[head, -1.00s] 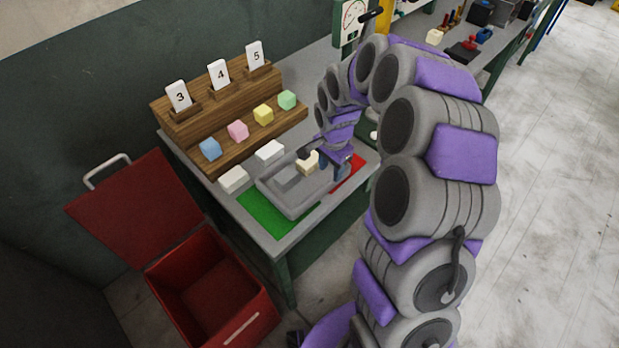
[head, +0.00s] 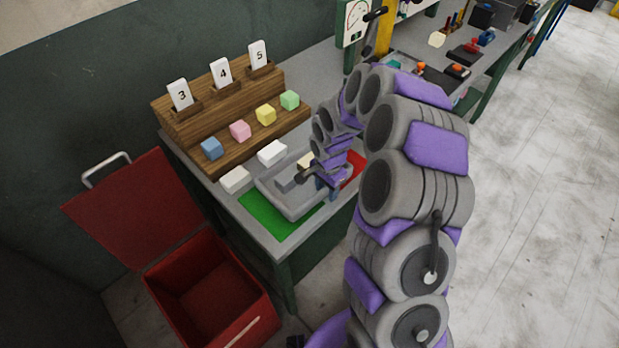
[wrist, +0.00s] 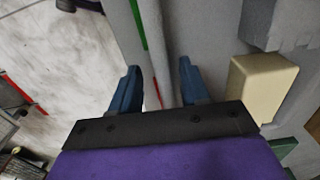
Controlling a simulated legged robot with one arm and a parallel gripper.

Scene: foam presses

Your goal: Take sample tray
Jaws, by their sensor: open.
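The grey sample tray (head: 286,212) sits on the bench, partly over a green mat area. It holds a grey block (head: 288,184) and a cream block (head: 305,160). In the wrist view the tray's wall (wrist: 168,45) runs up the picture, with the cream block (wrist: 262,88) and the grey block (wrist: 283,22) to its right. My gripper (wrist: 158,78) is open, its two blue fingertips on either side of the tray's near rim. In the head view my arm hides much of the gripper and the tray's right end. I cannot tell whether the fingers touch the tray.
A wooden rack (head: 222,105) with numbered cards and coloured cubes stands behind the tray. Two white blocks (head: 236,179) lie beside it. A red open bin (head: 208,290) stands on the floor at left. A green mat (head: 272,216) and a red mat (head: 352,168) mark the bench.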

